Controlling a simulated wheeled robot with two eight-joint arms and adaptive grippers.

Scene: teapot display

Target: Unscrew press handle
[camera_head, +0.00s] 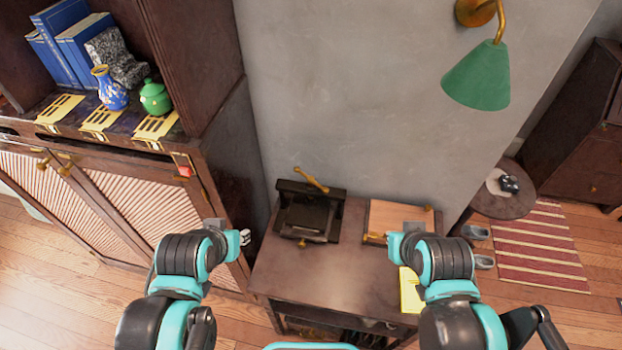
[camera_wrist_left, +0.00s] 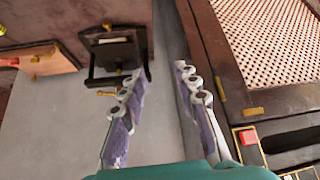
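The black press (camera_head: 308,212) stands on the dark wooden table (camera_head: 320,270) against the wall. Its brass handle (camera_head: 311,180) sits at the top rear, slanted. In the left wrist view the press (camera_wrist_left: 117,52) is at upper left, and the brass handle (camera_wrist_left: 107,93) shows at its edge. My left gripper (camera_head: 243,237) is left of the table, apart from the press. In the left wrist view its fingers (camera_wrist_left: 160,75) are spread with nothing between them. My right arm ends near the wooden board at the right; its gripper (camera_head: 399,236) is mostly hidden, so its state is unclear.
The wooden board (camera_head: 400,216) with brass fittings lies right of the press. A yellow paper (camera_head: 411,290) lies at the table's right edge. A tall cabinet (camera_head: 205,90) with a blue vase (camera_head: 110,90) and green pot (camera_head: 155,98) stands left. The table's front middle is clear.

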